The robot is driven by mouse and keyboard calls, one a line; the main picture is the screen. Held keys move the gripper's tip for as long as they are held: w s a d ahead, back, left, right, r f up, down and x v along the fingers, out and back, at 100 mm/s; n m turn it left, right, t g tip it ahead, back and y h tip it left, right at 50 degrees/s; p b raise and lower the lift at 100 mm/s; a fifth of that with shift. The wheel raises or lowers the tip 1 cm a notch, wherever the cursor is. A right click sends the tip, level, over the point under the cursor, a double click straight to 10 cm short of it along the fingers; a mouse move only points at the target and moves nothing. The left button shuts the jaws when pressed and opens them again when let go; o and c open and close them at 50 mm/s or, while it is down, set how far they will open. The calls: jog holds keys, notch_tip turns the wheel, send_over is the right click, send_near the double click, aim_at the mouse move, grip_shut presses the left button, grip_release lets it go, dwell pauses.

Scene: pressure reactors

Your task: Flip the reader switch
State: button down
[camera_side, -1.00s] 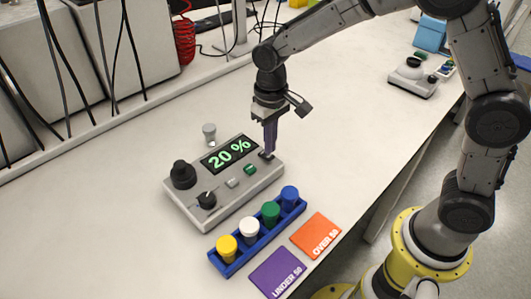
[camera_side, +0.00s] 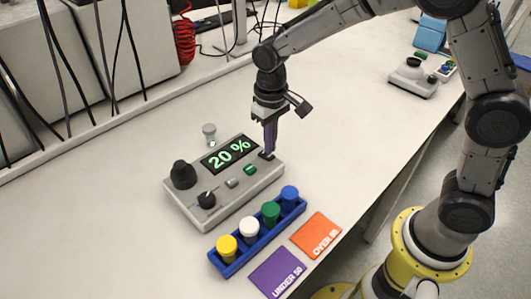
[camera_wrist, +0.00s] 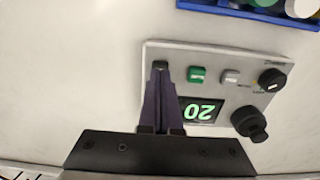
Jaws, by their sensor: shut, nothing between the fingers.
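The reader is a grey box (camera_side: 225,203) on the bench, its display (camera_side: 229,154) lit with "20 %" in green. A small dark switch (camera_side: 267,156) sits at its right end; it also shows in the wrist view (camera_wrist: 160,66). My gripper (camera_side: 268,150) is shut and points down, its fingertips at the switch. In the wrist view my gripper's fingertips (camera_wrist: 160,80) reach the switch and partly cover it. I cannot tell whether they touch it, nor which way the switch is set. A green button (camera_side: 250,169) and a grey button (camera_side: 232,183) lie beside it.
A blue rack (camera_side: 262,238) with yellow, white, green and blue capped vials stands in front of the reader. Purple "UNDER 50" (camera_side: 278,275) and orange "OVER 50" (camera_side: 316,235) mats lie beside it. A small clear vial (camera_side: 209,133) stands behind.

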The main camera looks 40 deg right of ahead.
aim_at(270, 156)
jog(key=shift+f, duration=1.05)
dwell(0.5)
jog(key=shift+r, duration=3.55)
